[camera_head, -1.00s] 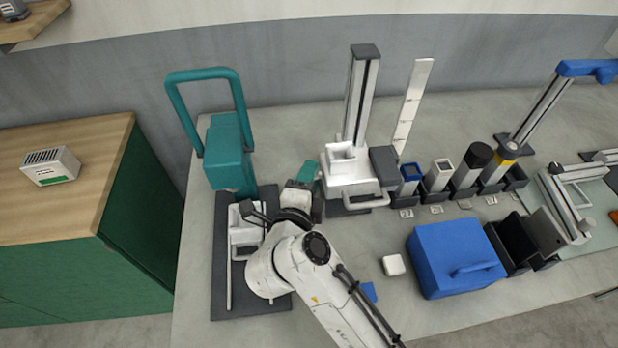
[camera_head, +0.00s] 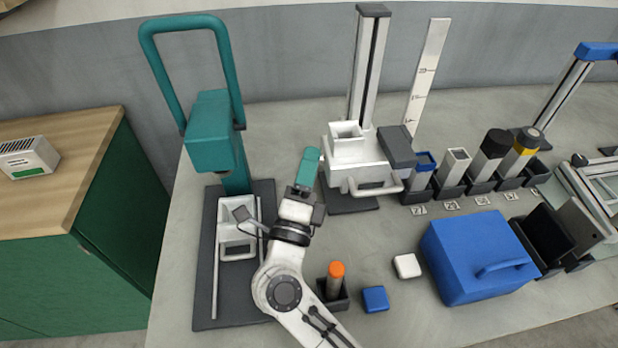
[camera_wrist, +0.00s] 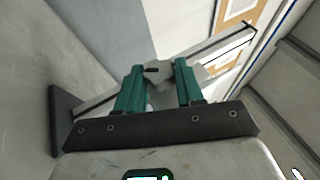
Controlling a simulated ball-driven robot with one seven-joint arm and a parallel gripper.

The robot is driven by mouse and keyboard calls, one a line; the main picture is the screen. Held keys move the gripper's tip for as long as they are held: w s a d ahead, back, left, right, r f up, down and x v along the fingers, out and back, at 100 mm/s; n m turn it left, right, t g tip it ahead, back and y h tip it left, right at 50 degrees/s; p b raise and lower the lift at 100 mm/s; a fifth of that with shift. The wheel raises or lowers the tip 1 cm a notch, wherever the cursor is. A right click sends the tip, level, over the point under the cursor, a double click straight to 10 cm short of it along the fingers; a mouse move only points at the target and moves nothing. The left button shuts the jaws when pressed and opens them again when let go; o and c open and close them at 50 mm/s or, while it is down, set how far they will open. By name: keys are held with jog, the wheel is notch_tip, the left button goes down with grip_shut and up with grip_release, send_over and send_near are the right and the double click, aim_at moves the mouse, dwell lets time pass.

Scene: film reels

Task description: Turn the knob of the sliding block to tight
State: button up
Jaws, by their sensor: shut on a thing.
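The sliding block (camera_head: 362,165) is a white carriage with a box-like top and a front handle, mounted on an upright grey column (camera_head: 368,70). My gripper (camera_head: 312,156) reaches its left side, and the teal fingers hide the knob there in the head view. In the wrist view, the two teal fingers (camera_wrist: 157,85) are closed around a pale, rounded knob (camera_wrist: 153,76) with a short dark mark on it. The mark lies roughly sideways in that picture. I cannot read any tight or loose label.
A teal press (camera_head: 212,135) on a dark base stands left of my arm. An orange-topped cylinder (camera_head: 336,270), a blue block (camera_head: 375,299) and a white block (camera_head: 407,266) lie in front. A blue box (camera_head: 465,262) and several holders stand right.

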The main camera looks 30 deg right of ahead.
jog(key=shift+f+m+h+b, duration=0.15)
jog(key=shift+m+h+b, duration=0.15)
jog(key=shift+h+b, duration=0.15)
jog(key=o, duration=1)
jog(key=shift+o, duration=0.2)
jog(key=b+v, duration=0.1)
jog(key=v, duration=0.6)
jog(key=shift+s+b, duration=0.25)
jog(key=shift+b, duration=0.05)
jog(key=shift+a+f, duration=0.1)
jog(key=shift+a, duration=0.05)
